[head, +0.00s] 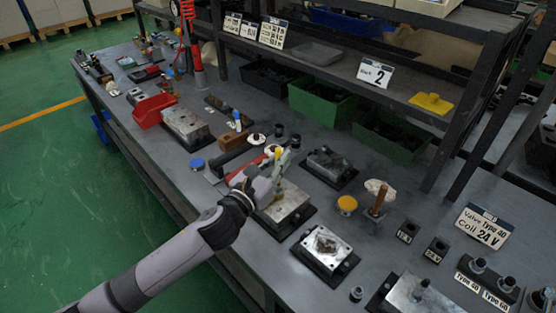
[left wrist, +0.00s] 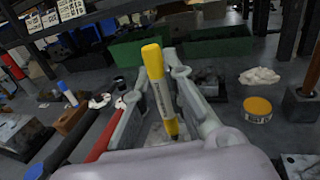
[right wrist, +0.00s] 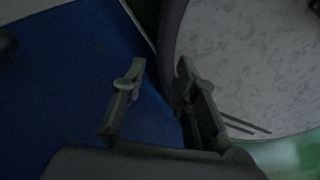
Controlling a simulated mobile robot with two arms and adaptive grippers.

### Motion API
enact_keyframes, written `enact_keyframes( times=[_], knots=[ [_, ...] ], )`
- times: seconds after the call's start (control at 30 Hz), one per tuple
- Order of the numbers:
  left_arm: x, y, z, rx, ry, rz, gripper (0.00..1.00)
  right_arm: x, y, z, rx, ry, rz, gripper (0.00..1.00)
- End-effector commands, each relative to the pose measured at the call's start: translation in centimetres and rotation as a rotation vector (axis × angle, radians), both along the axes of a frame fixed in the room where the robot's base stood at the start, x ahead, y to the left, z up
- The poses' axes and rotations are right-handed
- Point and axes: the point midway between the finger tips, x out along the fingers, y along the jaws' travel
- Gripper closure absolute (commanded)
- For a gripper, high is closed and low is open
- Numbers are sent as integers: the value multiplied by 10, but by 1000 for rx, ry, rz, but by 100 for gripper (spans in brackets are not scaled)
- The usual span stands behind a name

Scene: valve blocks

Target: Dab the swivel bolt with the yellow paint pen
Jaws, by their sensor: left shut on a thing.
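The yellow paint pen (left wrist: 158,85) stands between the fingers of my left gripper (left wrist: 161,62), which is shut on it. Its yellow end points up and its dark tip points down over a metal valve block (head: 285,208). In the head view, my left gripper (head: 284,165) is above this block, and its fingers partly cover the pen. I cannot make out the swivel bolt; the gripper hides part of the block. I cannot tell whether the tip touches anything. My right gripper (right wrist: 160,72) is open and empty, away from the workbench.
Another valve block (head: 325,246) lies to the right on the bench, with a yellow-lidded round tin (head: 347,204) and a brush-like wooden tool (head: 378,198) behind it. A red bin (head: 154,110) and a further block (head: 187,127) stand left. Green crates (head: 320,103) line the back.

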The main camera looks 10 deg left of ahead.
Motion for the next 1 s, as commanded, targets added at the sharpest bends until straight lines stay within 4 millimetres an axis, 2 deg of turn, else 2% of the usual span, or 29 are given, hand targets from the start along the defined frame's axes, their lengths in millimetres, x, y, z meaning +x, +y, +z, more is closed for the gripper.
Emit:
enact_keyframes(
  times=[0.57, 1.0],
  knots=[
    [0, 0, -1, 0, 4, 1, 100, 0, 0, 1, 0, 0, 0, 73],
    [0, 0, 30, 1, 2, 1, 100, 0, 3, 34, 4, 0, -1, 73]
  ],
)
